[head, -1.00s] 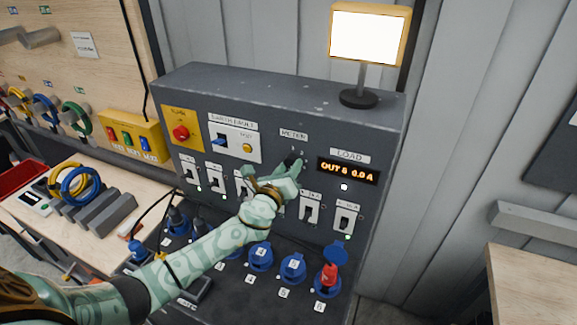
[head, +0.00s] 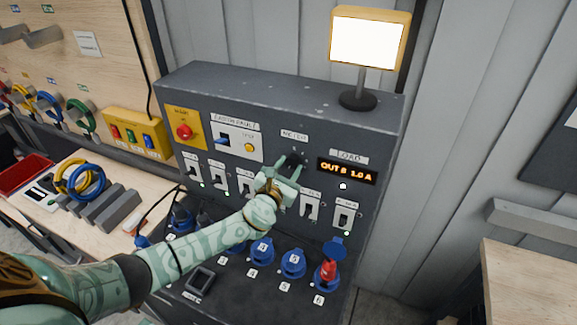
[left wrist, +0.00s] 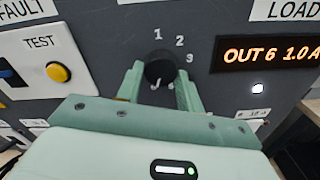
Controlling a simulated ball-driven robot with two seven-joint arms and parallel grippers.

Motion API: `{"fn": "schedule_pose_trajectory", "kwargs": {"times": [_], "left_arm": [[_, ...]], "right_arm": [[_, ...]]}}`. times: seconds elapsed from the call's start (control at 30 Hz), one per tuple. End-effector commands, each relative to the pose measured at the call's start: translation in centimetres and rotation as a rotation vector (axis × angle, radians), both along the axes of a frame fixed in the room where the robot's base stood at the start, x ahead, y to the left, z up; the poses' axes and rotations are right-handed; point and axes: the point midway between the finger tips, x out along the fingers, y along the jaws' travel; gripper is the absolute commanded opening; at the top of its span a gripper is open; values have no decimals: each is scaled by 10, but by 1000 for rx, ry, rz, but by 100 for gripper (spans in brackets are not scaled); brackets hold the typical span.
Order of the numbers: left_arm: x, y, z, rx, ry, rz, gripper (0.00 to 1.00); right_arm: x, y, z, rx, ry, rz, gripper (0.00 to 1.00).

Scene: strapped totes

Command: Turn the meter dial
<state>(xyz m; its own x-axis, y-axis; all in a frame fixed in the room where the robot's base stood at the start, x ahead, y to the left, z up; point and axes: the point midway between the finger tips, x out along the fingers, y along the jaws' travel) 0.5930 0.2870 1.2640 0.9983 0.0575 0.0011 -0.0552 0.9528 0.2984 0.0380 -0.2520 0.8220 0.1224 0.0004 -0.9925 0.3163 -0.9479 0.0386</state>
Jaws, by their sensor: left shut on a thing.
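The meter dial (left wrist: 159,66) is a round black knob on the dark grey panel, under the METER label (head: 293,136). My left gripper (left wrist: 161,72) is shut on it, one pale green finger on each side. In the head view the dial (head: 294,158) shows small between the fingertips of my left gripper (head: 289,166). Numbers 1, 2 and 3 show around its upper right; marks below are partly hidden. I cannot tell where the dial points. My right gripper is not in view.
Left of the dial are a TEST button (left wrist: 59,72) and a red button (head: 184,132). Switches (head: 309,206) and blue sockets (head: 292,264) lie below; a red plug (head: 327,272) is in one.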

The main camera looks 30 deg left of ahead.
Motion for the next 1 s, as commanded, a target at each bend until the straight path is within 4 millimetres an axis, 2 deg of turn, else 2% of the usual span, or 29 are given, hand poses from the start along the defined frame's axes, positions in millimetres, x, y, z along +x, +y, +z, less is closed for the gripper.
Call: {"fn": "schedule_pose_trajectory", "kwargs": {"times": [0.67, 0.7, 0.77, 1.0], "left_arm": [[-1, 0, -2, 63, 8, -1, 14], [-1, 0, -2, 63, 8, -1, 42], [-1, 0, -2, 63, 8, -1, 58], [0, 0, -1, 62, 6, 0, 58]], "right_arm": [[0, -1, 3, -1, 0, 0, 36], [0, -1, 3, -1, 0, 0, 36], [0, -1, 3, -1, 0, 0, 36], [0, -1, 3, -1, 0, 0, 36]]}}
